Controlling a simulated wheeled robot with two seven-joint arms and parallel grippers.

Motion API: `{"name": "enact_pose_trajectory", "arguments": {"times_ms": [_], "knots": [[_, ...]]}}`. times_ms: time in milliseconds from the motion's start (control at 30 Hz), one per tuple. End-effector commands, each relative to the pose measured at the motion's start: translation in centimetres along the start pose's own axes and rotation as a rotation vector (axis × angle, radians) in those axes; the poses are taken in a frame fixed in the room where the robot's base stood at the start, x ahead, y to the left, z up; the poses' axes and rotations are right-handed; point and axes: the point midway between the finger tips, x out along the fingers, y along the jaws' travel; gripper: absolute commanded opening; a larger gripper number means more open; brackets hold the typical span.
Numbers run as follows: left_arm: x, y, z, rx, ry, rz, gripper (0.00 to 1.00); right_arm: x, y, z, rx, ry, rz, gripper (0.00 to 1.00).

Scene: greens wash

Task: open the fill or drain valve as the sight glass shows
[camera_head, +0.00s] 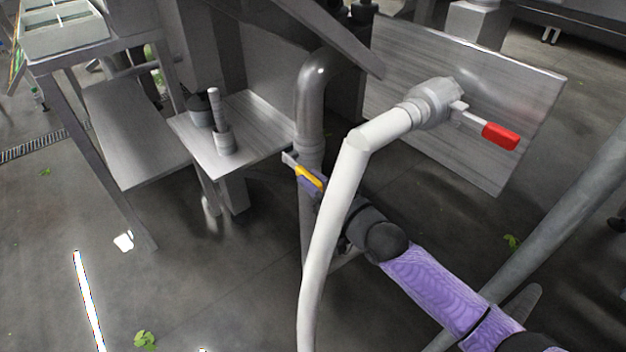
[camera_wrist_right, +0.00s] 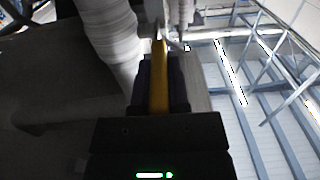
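A valve with a red lever handle (camera_head: 500,136) sits at the upper end of the white pipe (camera_head: 335,215), in front of a metal panel. A yellow lever handle (camera_head: 309,177) is at the grey metal pipe (camera_head: 309,110), left of the white pipe. My right gripper (camera_head: 316,184) is at this yellow handle, partly hidden behind the white pipe. In the right wrist view the yellow handle (camera_wrist_right: 158,80) lies between the two dark fingers (camera_wrist_right: 160,88), which look closed on it. I cannot make out a sight glass. My left gripper is out of view.
The white pipe crosses in front of my right wrist. A metal shelf (camera_head: 185,135) with an upright grey cylinder (camera_head: 224,143) and a dark pot (camera_head: 200,112) stands at left. A metal panel (camera_head: 535,90) is behind the red handle. Leaves lie on the floor.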

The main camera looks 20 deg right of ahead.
Motion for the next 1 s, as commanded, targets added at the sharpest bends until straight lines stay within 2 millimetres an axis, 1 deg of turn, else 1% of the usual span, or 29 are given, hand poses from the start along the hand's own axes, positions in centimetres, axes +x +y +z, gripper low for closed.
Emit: {"name": "enact_pose_trajectory", "arguments": {"times_ms": [500,767,1000], "knots": [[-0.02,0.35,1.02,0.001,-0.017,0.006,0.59,-0.02,0.02,0.05,0.0,-0.001,0.0,0.0],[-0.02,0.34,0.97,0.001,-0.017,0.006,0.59,-0.03,0.02,0.07,0.0,-0.001,0.0,0.0],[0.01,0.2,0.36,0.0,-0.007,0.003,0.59,-0.03,0.02,0.08,0.0,-0.002,0.0,0.0]]}}
